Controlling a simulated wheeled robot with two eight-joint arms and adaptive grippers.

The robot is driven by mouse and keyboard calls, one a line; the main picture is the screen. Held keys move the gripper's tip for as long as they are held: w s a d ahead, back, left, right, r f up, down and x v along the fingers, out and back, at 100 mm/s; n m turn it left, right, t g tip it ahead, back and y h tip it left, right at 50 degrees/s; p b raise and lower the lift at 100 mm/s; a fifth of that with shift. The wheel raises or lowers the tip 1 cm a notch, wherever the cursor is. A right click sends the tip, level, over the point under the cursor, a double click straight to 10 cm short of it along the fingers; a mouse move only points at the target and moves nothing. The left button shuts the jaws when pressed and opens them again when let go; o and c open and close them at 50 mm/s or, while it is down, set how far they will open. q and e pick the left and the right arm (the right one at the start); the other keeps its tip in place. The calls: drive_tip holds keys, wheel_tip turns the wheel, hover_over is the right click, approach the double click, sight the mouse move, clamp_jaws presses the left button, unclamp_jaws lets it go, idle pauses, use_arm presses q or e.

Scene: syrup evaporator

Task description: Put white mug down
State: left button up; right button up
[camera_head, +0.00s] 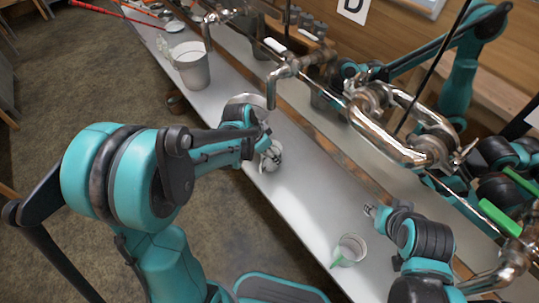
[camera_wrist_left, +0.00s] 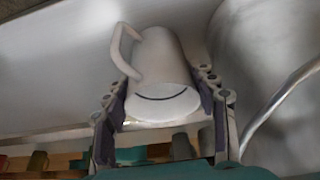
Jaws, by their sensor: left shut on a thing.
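The white mug (camera_head: 271,157) is partly hidden by my left gripper (camera_head: 264,142) in the head view, over the near edge of the long pale counter (camera_head: 292,190). In the left wrist view, the mug (camera_wrist_left: 160,70) sits between the two fingers of my left gripper (camera_wrist_left: 163,108), which is shut on it. Its handle points to the upper left there, and a dark curved line marks its near face. I cannot tell whether the mug touches the counter. My right gripper (camera_head: 372,211) is low over the counter at the right; its finger opening is too small to read.
A pale cup (camera_head: 352,246) with a green item stands on the counter near my right gripper. A metal bucket (camera_head: 190,68) stands farther up the counter. Steel pipes and taps (camera_head: 285,72) overhang the counter's back. Counter between mug and cup looks clear.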

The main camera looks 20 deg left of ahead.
use_arm(q)
drive_tip(key=shift+r, duration=0.1)
drive_tip(key=o, duration=1)
drive_tip(key=shift+c, duration=0.2)
drive_tip(key=shift+s+r, duration=0.1)
drive_tip(key=shift+r, duration=0.25)
drive_tip(key=p+v, duration=0.5)
drive_tip(key=v, duration=0.6)
drive_tip(key=s+r+n+t+y, duration=0.2)
drive_tip(key=s+n, duration=0.5)
drive_tip(key=s, duration=0.6)
drive_tip(key=shift+s+r+n+t+y, duration=0.35)
drive_tip(key=shift+r+t, duration=0.45)
drive_tip(key=shift+r, duration=0.4)
